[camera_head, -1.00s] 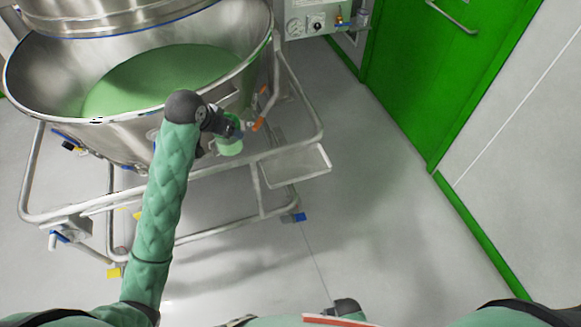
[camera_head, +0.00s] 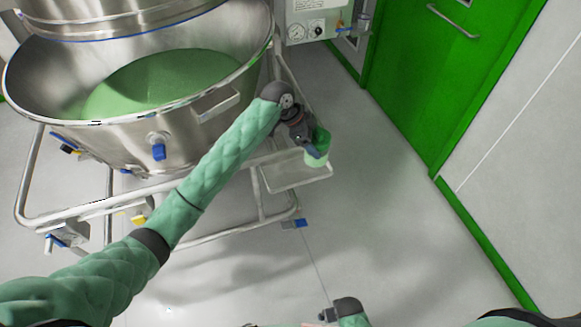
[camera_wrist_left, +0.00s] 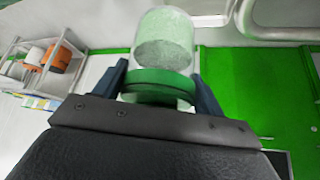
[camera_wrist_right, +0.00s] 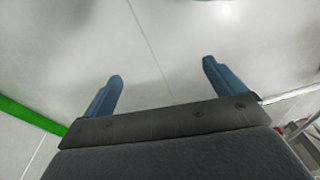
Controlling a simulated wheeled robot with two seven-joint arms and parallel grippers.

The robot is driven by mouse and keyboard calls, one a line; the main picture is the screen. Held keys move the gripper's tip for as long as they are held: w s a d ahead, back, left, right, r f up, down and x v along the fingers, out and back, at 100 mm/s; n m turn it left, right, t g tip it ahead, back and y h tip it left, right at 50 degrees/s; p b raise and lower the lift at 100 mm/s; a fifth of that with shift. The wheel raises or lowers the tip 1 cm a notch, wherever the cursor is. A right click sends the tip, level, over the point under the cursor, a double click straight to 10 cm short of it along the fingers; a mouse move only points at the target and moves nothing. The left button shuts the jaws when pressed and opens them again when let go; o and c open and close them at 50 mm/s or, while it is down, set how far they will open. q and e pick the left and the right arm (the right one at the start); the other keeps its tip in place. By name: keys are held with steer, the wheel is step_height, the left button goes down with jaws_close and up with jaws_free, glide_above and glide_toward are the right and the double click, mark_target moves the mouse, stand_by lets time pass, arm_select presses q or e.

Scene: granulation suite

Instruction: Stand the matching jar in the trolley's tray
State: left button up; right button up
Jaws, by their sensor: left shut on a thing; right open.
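A clear jar with a green lid and pale green granules (camera_head: 317,155) is in my left gripper (camera_head: 312,147). In the left wrist view the jar (camera_wrist_left: 165,45) has its green lid (camera_wrist_left: 160,88) between the two blue fingers (camera_wrist_left: 160,85), which are shut on it. In the head view the jar is over the right part of the trolley's tray (camera_head: 290,178), a small metal tray on the frame's right side. I cannot tell whether the jar's base touches it. My right gripper (camera_wrist_right: 163,90) is open and empty, above bare floor in its wrist view.
The steel bowl (camera_head: 185,130) holding green granules stands on the trolley's tubular frame (camera_head: 95,202), left of the tray. A green door (camera_head: 440,75) and a wall panel with a gauge (camera_head: 310,25) are behind. The floor right of the trolley is clear.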

arm_select(q)
steer(key=shift+w+a+f+p, duration=0.1)
steer(key=shift+a+p, duration=0.1)
steer(key=shift+a, duration=0.2)
steer(key=shift+a+f+p, duration=0.1)
steer(key=shift+a+p, duration=0.05)
steer(key=shift+a, duration=0.25)
steer(key=shift+w+a+f+p, duration=0.2)
steer(key=shift+a+f+p, duration=0.75)
steer(key=shift+a+f, duration=0.6)
steer(key=shift+w+a+f+p, duration=0.2)
steer(key=shift+a+f+p, duration=0.8)
steer(key=shift+a+f, duration=0.6)
steer(key=shift+w+a+f+p, duration=0.2)
steer(key=shift+a+f+p, duration=0.75)
steer(key=shift+a+f, duration=0.6)
steer(key=shift+f, duration=0.3)
arm_select(e)
steer(key=s+d+f, duration=0.3)
steer(key=f, duration=0.3)
steer(key=s+d+f, duration=0.3)
steer(key=f, duration=0.4)
steer(key=shift+s+f+t+h, duration=0.25)
steer(key=shift+s+t+h, duration=0.05)
steer(key=shift+t, duration=0.1)
arm_select(q)
steer(key=shift+f, duration=0.1)
arm_select(e)
steer(key=shift+w, duration=0.1)
